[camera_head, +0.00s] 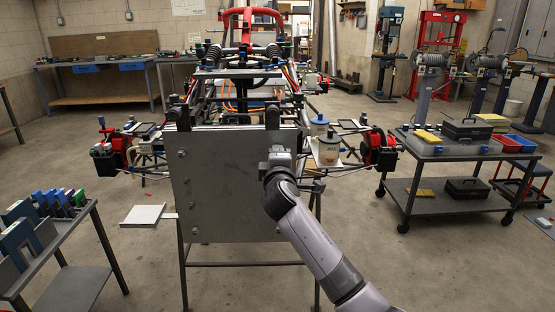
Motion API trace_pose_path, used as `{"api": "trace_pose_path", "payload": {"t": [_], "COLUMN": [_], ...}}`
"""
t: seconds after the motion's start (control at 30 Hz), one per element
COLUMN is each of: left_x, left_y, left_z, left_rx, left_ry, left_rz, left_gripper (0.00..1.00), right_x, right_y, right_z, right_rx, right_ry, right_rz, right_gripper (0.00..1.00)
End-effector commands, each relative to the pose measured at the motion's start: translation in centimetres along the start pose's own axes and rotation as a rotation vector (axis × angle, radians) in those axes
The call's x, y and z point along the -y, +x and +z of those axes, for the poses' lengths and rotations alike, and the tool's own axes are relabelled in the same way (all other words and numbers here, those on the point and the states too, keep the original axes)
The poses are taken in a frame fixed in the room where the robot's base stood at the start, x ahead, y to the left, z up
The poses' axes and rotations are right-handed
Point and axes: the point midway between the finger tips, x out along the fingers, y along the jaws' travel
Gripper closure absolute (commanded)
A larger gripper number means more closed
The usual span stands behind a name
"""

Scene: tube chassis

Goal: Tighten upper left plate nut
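A grey metal plate (228,200) stands upright on the front of the tube chassis (240,85). A small nut, the upper left one (182,153), shows near the plate's left edge; its tightness cannot be told. Another small nut (195,231) shows near the lower left corner. My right arm comes in from the lower right. My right gripper (278,157) is in front of the plate's right side, well to the right of the upper left nut. Its fingers are too small and turned away to tell whether they are open. It hides part of the plate's right side. My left gripper is not in view.
A cart (460,150) with boxes and trays stands at right. A bench (62,240) with blue and green tools is at lower left. A flat white panel (143,215) sits left of the plate. Floor in front is largely clear.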

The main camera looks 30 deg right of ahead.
Motion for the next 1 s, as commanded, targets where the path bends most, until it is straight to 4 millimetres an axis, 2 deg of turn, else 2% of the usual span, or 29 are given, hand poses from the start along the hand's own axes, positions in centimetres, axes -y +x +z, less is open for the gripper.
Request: {"api": "trace_pose_path", "payload": {"t": [0.53,0.57,0.6,0.63,1.0], "left_x": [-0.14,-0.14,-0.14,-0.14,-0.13], "left_y": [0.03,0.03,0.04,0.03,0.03], "left_z": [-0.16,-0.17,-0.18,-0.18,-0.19], "left_rx": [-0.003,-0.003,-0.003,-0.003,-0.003], "left_ry": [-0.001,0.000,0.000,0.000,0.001], "left_rz": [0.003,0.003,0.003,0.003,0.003], "left_gripper": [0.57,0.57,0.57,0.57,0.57], "right_x": [0.45,0.45,0.43,0.40,0.16], "right_y": [-0.10,-0.10,-0.09,-0.08,-0.40], "right_z": [-0.09,-0.09,-0.08,-0.08,-0.05], "right_rx": [0.000,0.000,0.000,0.000,0.000], "right_ry": [0.022,0.022,0.022,0.022,0.022], "right_rz": [-0.010,-0.010,-0.009,-0.009,-0.003], "right_gripper": [1.00,0.72,0.59,0.55,0.55]}}
